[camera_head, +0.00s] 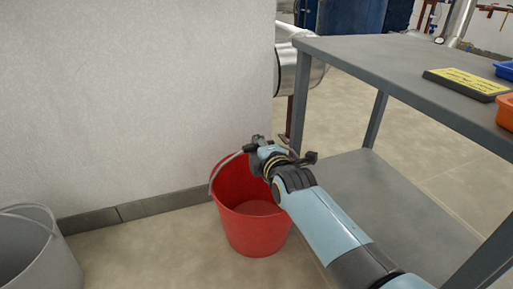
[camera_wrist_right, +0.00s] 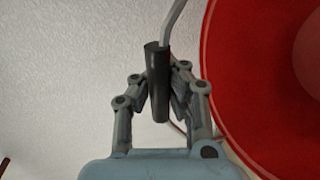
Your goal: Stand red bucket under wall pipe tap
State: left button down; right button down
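The red bucket (camera_head: 250,222) is upright beside the pale wall. Its wire handle is raised on the left side. My right gripper (camera_head: 260,146) is over the bucket's rim at the top of the handle. In the right wrist view its fingers are closed from both sides on the dark handle grip (camera_wrist_right: 157,80), and the red bucket (camera_wrist_right: 245,85) fills the right side. I cannot tell whether the bucket's base touches the floor. No tap shows in either view. My left gripper is not in view.
A grey bucket (camera_head: 36,250) stands at the lower left. A grey metal table (camera_head: 390,72) with a lower shelf (camera_head: 375,205) is to the right; a yellow-topped block (camera_head: 466,82) lies on it. A large silver pipe (camera_head: 292,70) shows behind the wall's edge. Floor between the buckets is clear.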

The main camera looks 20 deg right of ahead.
jog(key=shift+r, duration=0.1)
jog(key=c, duration=2)
grip_release()
jog(key=o, duration=0.5)
